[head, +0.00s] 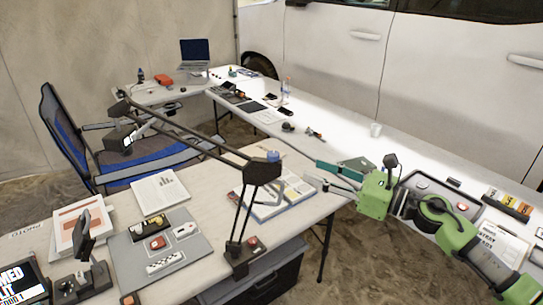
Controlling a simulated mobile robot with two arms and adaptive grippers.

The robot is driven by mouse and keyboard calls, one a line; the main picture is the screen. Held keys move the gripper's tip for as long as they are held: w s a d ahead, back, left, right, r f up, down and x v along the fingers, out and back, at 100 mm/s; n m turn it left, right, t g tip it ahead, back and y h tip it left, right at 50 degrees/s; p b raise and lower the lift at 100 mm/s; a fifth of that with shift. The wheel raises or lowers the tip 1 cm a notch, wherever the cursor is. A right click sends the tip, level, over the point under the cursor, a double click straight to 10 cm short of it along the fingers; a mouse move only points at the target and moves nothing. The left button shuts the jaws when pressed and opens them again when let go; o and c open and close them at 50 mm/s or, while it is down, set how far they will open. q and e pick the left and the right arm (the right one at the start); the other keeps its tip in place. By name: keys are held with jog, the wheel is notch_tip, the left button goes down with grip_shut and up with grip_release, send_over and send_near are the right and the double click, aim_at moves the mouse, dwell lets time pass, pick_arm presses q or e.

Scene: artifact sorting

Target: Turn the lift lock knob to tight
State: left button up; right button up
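I cannot single out the lift lock knob or read its setting. A black jointed stand arm (262,172) rises from a dark base (246,258) at the near table's front edge. A small reddish spot (252,242) shows on that base, too small to tell what it is. Another dark stand (84,262) with a tilted head is at the lower left. My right gripper (328,177), on the green arm from the right, points left over the gap by the near table's right end. Its fingers look apart and empty, well right of the base. My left gripper is not in view.
The near table (205,215) holds papers, a grey board (160,253) with small items, and a blue-edged book (285,195). A blue chair (75,130) stands behind it. A long white table (345,145) runs at the back right. A dark bin (265,280) is below.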

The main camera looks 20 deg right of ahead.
jog(key=p, duration=0.4)
send_near(273, 153)
jog(key=w, duration=0.1)
jog(key=p+x, duration=0.1)
jog(key=x, duration=0.3)
jog(key=p+x, duration=0.2)
jog(key=x, duration=0.2)
jog(key=shift+s+a, duration=0.15)
jog(key=shift+a, duration=0.2)
jog(key=shift+w+a+f, duration=0.15)
jog(key=shift+w+a, duration=0.1)
jog(key=shift+w, duration=0.15)
jog(key=shift+a, duration=0.1)
grip_shut()
